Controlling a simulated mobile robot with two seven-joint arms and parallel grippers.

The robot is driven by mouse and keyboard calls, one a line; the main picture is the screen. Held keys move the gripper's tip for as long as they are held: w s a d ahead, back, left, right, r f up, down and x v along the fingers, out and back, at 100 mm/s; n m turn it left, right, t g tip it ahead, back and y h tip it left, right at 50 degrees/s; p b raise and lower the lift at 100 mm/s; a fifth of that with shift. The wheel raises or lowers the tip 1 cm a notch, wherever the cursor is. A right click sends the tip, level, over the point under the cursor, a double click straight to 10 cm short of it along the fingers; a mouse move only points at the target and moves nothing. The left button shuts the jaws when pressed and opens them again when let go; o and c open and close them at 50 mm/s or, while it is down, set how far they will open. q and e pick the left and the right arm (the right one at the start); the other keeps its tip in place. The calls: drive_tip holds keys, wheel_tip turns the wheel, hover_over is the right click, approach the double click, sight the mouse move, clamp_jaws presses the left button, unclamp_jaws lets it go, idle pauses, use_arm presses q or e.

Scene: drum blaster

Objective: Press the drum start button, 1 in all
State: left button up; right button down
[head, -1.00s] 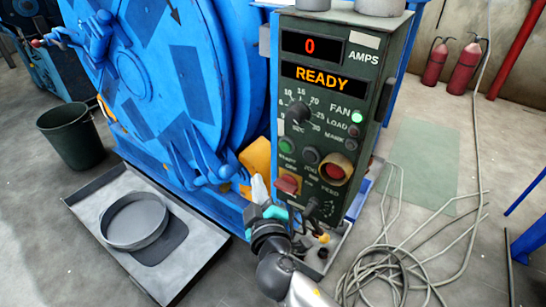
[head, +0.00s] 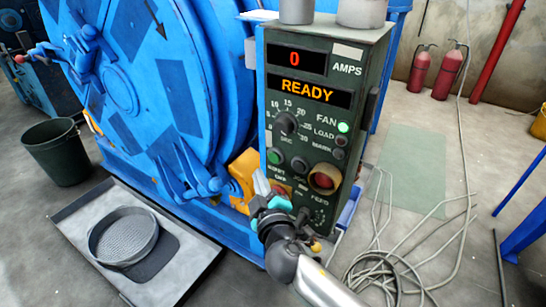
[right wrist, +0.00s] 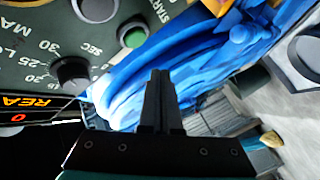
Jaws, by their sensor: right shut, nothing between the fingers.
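The dark green control panel (head: 362,75) of the blue drum blaster (head: 125,85) stands in the middle of the head view. Its displays read 0 AMPS and READY. A green button (head: 275,156) sits at its lower left; a green button also shows in the right wrist view (right wrist: 133,37), near partly cut-off lettering that reads START. My right gripper (head: 262,183) is shut and empty, below the green button in the head view and apart from it. It partly covers a red switch (head: 283,190). My left gripper is not in view.
A round red button (head: 323,179) and a dial (head: 287,122) are also on the panel. A tray (head: 75,225) holds a round sieve (head: 123,238) on the floor. A bin (head: 55,152) stands at left. Loose cables (head: 385,265) lie at lower right.

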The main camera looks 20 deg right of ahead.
sight(275, 157)
drive_tip(key=shift+w+d, duration=1.1)
drive_tip(key=shift+d, duration=0.3)
drive_tip(key=shift+d, duration=0.1)
idle(1.0)
drive_tip(key=shift+w+d, duration=0.2)
drive_tip(key=shift+w, duration=0.05)
